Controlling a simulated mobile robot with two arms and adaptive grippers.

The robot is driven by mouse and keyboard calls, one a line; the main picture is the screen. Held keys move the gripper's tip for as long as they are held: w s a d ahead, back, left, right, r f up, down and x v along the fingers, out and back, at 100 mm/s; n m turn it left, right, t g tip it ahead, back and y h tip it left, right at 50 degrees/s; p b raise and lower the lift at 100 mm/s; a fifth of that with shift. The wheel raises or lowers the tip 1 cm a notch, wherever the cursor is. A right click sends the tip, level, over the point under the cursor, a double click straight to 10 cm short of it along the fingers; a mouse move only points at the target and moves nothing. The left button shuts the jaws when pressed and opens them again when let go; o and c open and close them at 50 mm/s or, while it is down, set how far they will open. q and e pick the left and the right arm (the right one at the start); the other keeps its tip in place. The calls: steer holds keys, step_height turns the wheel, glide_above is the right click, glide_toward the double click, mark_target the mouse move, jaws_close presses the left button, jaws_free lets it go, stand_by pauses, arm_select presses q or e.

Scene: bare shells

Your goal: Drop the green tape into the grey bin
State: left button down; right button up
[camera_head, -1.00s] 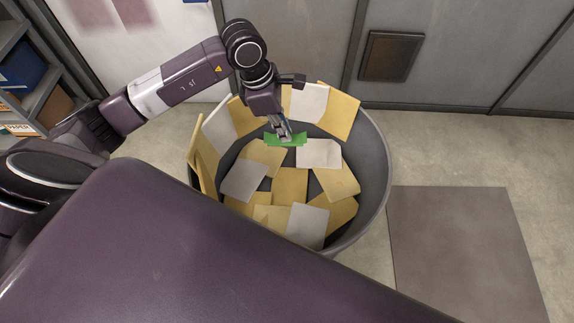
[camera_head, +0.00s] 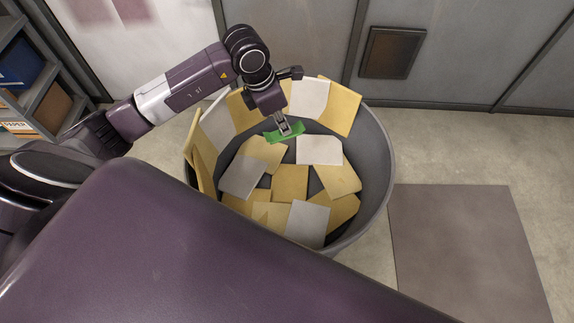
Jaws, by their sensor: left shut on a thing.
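The green tape (camera_head: 271,136) is a small flat green piece at the tip of my left gripper (camera_head: 284,129). The gripper points down and is shut on the tape. It holds the tape over the far part of the round grey bin (camera_head: 377,178), inside the rim as seen from above. The exact height over the contents is hard to tell. The bin is wide and open at the top. Its near left side is hidden by my own purple body. My right gripper is not in view.
Several yellow and pale grey sheets (camera_head: 320,150) lie in the bin and lean on its wall. A shelf with binders (camera_head: 28,75) stands at the left. Behind is a grey panelled wall (camera_head: 470,50). A flat brown mat (camera_head: 465,250) lies on the floor at right.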

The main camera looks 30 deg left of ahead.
arm_select(q)
steer(key=shift+f, duration=0.35)
steer(key=c, duration=2)
jaws_free()
steer(key=v, duration=1.2)
